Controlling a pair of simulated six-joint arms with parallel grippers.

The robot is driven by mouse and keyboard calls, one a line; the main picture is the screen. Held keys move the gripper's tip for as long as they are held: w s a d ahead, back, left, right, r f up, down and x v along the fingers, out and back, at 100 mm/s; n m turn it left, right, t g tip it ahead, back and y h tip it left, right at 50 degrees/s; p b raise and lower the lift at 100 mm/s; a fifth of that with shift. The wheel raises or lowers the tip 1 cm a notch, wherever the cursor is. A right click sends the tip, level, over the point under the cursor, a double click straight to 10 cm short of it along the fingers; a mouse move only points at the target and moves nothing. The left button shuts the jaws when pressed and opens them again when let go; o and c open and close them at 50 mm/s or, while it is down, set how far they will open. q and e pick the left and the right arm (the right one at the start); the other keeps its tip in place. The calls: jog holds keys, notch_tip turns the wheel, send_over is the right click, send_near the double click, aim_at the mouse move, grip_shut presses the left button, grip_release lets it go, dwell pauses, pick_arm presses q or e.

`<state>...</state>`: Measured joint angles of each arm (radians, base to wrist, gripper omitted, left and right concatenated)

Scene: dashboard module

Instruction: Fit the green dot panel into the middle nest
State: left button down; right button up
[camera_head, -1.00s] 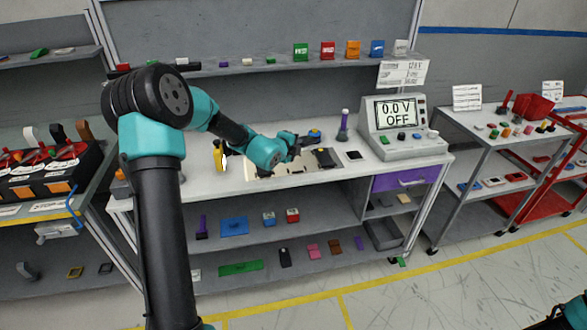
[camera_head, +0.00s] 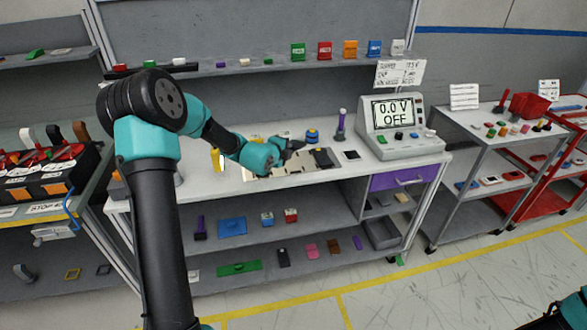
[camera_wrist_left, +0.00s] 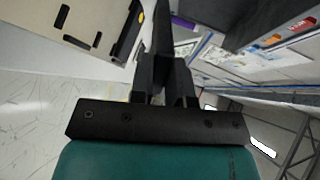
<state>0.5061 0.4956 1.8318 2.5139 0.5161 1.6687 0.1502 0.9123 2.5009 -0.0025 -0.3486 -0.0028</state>
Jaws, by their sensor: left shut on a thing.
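My left gripper (camera_head: 294,146) is low over the beige dashboard board (camera_head: 262,176) on the workbench. In the left wrist view its black fingers (camera_wrist_left: 165,85) are shut on a thin dark piece (camera_wrist_left: 163,30), seen edge-on. I take this piece to be the green dot panel, but no green dot shows. The board also shows in the left wrist view (camera_wrist_left: 85,22), with dark slots and a yellow mark. A dark panel (camera_head: 322,158) sits at the board's right part. The middle nest is mostly hidden by the gripper, and I cannot tell whether the held piece touches it.
A blue and orange round item (camera_head: 312,136) stands behind the board. A purple-topped tool (camera_head: 341,126) and a voltage meter (camera_head: 392,125) reading 0.0 V OFF stand to the right. A small black square (camera_head: 350,155) lies on clear bench top.

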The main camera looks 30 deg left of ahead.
pick_arm(q)
jog(key=shift+f, duration=3.5)
jog(key=c, duration=1.2)
grip_release()
jog(key=shift+c, duration=0.2)
jog(key=v, duration=0.8)
jog(key=shift+r, duration=0.1)
